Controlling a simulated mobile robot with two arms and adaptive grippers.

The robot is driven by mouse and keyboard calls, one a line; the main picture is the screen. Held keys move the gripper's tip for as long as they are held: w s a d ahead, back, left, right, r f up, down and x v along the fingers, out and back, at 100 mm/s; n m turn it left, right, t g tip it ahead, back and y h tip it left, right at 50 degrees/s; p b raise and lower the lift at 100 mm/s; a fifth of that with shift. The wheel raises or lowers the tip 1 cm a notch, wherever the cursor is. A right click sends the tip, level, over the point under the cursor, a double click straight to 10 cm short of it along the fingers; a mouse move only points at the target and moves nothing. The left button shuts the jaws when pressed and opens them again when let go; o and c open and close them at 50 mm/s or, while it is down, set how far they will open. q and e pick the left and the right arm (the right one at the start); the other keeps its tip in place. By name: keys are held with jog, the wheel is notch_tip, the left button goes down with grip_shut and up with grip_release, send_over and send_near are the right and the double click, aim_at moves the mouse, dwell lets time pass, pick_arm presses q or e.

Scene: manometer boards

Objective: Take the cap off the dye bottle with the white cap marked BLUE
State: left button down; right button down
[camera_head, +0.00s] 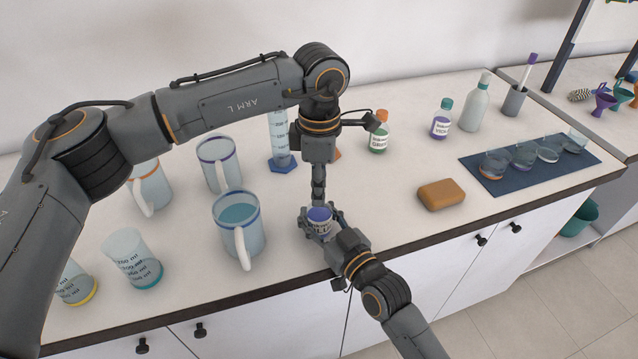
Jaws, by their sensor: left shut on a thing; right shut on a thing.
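A small dye bottle (320,226) with a blue-violet upper part and a pale printed label is near the counter's front edge. My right gripper (321,229) comes from the front and is shut around the bottle's body. My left gripper (318,202) points straight down from above and is shut at the bottle's top. The white cap is hidden by its fingers, and I cannot tell whether it is still seated on the neck. The label is too small and too covered to read fully.
A jug (238,225) with blue liquid stands just left of the bottle. A green-labelled dye bottle (379,135) and a purple one (441,122) stand behind, to the right. An orange-brown sponge (441,194) lies right. The counter between sponge and bottle is clear.

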pick_arm(q)
jog(key=shift+n, duration=0.9)
jog(key=shift+r, duration=0.15)
jog(key=shift+r, duration=1)
jog(key=shift+r, duration=2)
pick_arm(e)
jog(key=c, duration=0.6)
grip_release()
